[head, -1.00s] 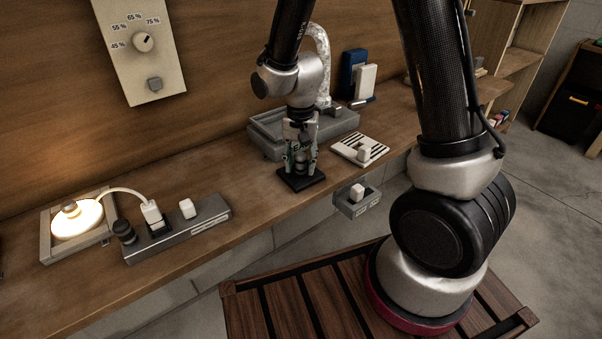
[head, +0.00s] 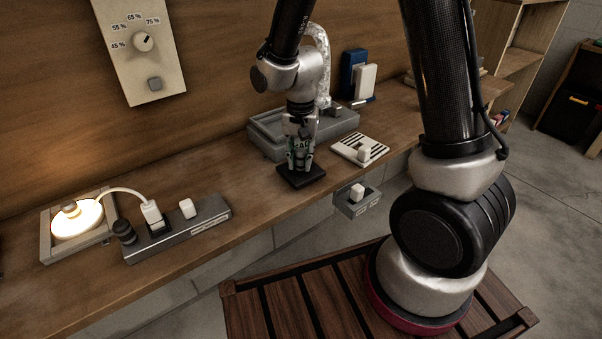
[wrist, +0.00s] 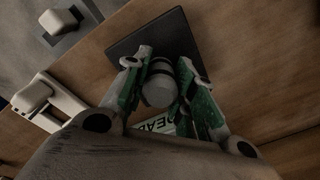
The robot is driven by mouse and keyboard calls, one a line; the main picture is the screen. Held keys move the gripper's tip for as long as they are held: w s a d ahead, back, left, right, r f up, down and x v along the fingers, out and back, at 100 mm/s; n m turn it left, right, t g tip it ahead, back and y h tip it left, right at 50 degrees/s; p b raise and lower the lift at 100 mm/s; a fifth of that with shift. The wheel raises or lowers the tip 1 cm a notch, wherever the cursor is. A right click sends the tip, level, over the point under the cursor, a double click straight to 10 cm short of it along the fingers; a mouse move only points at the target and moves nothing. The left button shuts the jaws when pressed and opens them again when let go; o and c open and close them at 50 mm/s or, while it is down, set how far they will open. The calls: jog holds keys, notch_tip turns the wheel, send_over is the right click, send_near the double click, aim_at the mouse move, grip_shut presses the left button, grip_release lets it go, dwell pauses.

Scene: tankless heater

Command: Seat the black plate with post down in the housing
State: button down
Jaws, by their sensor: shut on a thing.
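The black plate (head: 312,180) lies flat on the wooden bench, near its front edge. Its pale round post with a dark band (wrist: 159,86) stands up from the plate in the wrist view. My gripper (head: 300,163) points down over the plate and is shut on the post, with a green-and-grey finger on either side. In the head view the fingers hide most of the post. The plate (wrist: 130,42) still looks to be resting on the bench. A grey open-topped housing (head: 264,143) stands behind my gripper, partly hidden by it; its inside is hard to see.
A slotted white plate with a white block (head: 346,149) lies right of the plate. A small grey box (head: 357,207) hangs at the bench's front edge. A grey strip (head: 190,237) with plugs and a lit lamp (head: 75,219) stand left. Bare bench lies between.

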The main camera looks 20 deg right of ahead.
aim_at(301, 150)
jog(key=shift+r, duration=2.9)
